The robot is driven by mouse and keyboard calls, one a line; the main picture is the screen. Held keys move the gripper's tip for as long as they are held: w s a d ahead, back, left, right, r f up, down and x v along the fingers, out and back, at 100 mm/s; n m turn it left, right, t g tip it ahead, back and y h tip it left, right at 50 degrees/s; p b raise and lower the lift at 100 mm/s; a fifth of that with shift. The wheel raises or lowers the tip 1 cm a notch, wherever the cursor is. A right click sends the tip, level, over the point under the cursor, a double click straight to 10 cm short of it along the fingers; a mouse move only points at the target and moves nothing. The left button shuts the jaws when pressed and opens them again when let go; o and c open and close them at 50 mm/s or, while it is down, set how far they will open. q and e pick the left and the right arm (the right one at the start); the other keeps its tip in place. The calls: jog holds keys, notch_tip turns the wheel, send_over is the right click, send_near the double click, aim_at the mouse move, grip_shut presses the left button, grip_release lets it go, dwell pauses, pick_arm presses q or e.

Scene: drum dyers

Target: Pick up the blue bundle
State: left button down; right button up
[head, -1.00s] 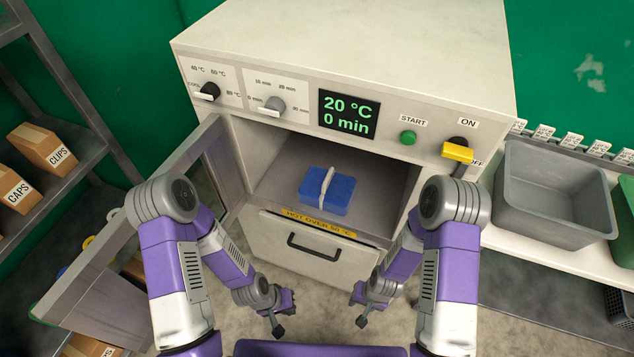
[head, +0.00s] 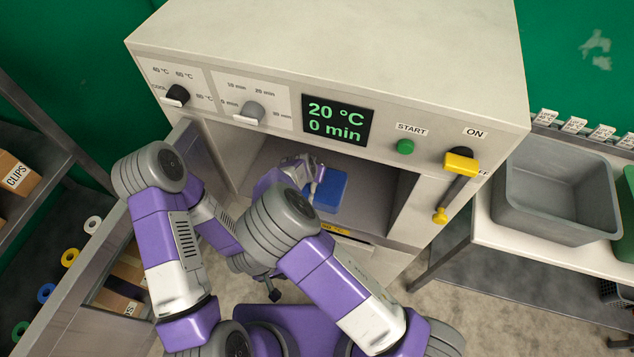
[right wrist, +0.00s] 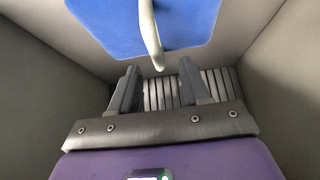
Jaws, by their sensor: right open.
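The blue bundle (head: 327,191) lies in the open chamber of the dyeing machine, its left part hidden by my right arm. In the right wrist view the bundle (right wrist: 105,22) fills the top of the picture, with a pale strap (right wrist: 150,35) across it. My right gripper (head: 316,174) is inside the chamber at the bundle's strap side. In the right wrist view its two fingers (right wrist: 158,75) are apart, with the strap's lower end between and just beyond their tips; nothing is gripped. My left gripper (head: 272,286) is low in front of the machine, mostly hidden behind my right arm.
The machine (head: 330,50) has knobs, a display reading 20 °C and 0 min, a green START button (head: 405,146) and a yellow lever (head: 461,163). Its door (head: 95,270) stands open at left. A grey tub (head: 555,190) is on the right bench. Shelves with boxes stand left.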

jog(key=shift+w+d+f, duration=0.15)
jog(key=shift+d+f, duration=0.1)
jog(key=shift+f, duration=0.6)
jog(key=x, duration=0.4)
jog(key=shift+r, duration=0.15)
grip_shut()
jog(key=shift+w+r, duration=0.1)
dwell(0.4)
